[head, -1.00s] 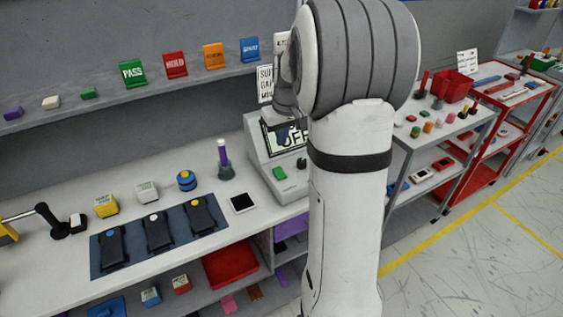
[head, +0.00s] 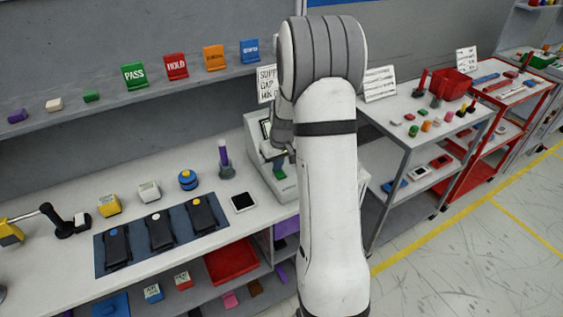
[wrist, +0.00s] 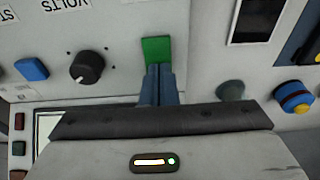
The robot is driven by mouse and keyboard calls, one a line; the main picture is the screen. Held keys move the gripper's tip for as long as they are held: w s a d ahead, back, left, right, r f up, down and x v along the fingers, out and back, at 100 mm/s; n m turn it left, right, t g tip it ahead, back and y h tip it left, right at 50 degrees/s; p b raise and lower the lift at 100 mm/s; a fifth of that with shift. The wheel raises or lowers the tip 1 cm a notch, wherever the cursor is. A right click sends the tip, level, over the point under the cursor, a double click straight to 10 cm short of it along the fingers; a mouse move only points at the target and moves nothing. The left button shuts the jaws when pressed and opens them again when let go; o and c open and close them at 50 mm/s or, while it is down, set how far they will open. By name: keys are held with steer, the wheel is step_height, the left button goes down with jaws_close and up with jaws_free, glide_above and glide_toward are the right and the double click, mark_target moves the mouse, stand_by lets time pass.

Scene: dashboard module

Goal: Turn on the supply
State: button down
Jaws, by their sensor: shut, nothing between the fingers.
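The supply (head: 258,170) is a pale grey sloped box on the bench, partly hidden behind my arm. Its green switch (head: 281,171) shows just below my gripper (head: 289,155). In the wrist view the green switch (wrist: 156,49) stands on the pale panel, beside a black knob (wrist: 87,67) marked VOLTS and a blue button (wrist: 31,69). My gripper (wrist: 157,68) is shut and empty, its fingertips right at the green switch's edge. I cannot tell whether they touch it. The supply's screen is mostly hidden in the head view, so its reading cannot be read now.
A blue mat (head: 187,252) holds three dark devices farther left. A cart (head: 405,130) with small parts stands to the right.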

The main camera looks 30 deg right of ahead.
steer(key=shift+w+f+g, duration=0.15)
steer(key=shift+f+g, duration=0.1)
steer(key=shift+g, duration=0.05)
steer(key=shift+s, duration=0.9)
steer(key=shift+r, duration=0.1)
steer(key=shift+r, duration=0.2)
step_height(320, 180, up, 13)
steer(key=s, duration=0.2)
steer(key=shift+s+r, duration=0.15)
steer(key=shift+s, duration=0.1)
steer(key=shift+d, duration=0.1)
